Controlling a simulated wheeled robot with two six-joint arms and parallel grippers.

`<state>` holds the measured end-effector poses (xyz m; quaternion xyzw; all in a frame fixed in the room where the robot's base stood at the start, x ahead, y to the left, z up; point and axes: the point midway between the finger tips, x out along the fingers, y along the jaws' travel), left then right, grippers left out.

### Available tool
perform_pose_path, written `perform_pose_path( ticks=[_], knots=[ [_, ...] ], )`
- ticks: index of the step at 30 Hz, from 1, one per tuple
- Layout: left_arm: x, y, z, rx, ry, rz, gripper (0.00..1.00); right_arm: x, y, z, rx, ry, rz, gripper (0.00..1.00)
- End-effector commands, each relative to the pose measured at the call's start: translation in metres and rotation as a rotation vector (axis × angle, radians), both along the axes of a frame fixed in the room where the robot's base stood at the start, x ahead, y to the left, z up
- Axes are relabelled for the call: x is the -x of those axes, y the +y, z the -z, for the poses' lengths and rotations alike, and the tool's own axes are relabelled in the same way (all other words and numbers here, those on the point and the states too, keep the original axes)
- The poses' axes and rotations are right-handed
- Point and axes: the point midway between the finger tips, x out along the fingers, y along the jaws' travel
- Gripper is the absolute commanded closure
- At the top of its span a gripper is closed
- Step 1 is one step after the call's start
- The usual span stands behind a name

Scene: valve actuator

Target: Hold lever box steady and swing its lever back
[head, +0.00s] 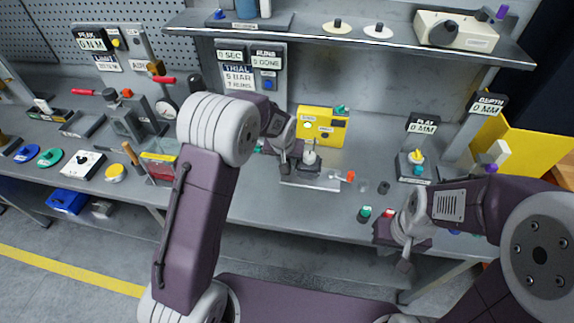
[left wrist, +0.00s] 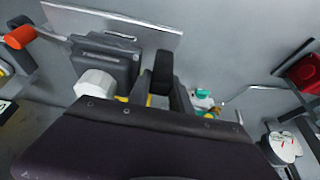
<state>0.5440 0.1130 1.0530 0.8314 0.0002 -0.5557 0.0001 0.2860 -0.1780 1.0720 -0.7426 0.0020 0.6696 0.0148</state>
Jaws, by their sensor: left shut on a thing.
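The lever box (head: 308,170) is a dark grey block with a white knob on top, standing on a pale metal plate (head: 312,184). Its lever (head: 350,176), with an orange tip, sticks out to the right; in the left wrist view the orange tip (left wrist: 20,37) is at upper left. My left gripper (head: 285,166) is down at the box's left side. In the left wrist view its fingers (left wrist: 162,92) close around a dark upright part beside the grey box (left wrist: 105,58). My right gripper (head: 404,268) hangs past the bench's front edge, apart from the box; its fingers are hard to make out.
A yellow panel (head: 322,127) stands behind the box. A small stand with a yellow knob (head: 416,157) is to the right, and green and red buttons (head: 364,213) lie near the front edge. A shelf (head: 350,40) overhangs the back. Bench around the lever tip is mostly clear.

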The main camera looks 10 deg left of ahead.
Motion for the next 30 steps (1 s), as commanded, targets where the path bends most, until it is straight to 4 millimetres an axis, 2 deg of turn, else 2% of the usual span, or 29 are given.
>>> perform_pose_path(
  ticks=[2,6,9,30],
  knots=[
    [-0.001,0.001,0.010,-0.001,0.001,-0.003,1.00,0.000,0.000,0.000,0.000,0.000,0.000,1.00],
    [-0.001,0.001,0.050,-0.003,0.003,-0.002,1.00,0.000,0.000,0.000,0.000,0.000,0.000,1.00],
    [-0.001,0.000,0.067,0.001,0.001,-0.002,1.00,0.000,0.000,0.000,0.000,0.000,0.000,1.00],
    [-0.001,0.000,0.092,0.004,-0.002,-0.001,1.00,0.000,0.000,0.000,0.000,0.000,0.000,1.00]
  ],
)
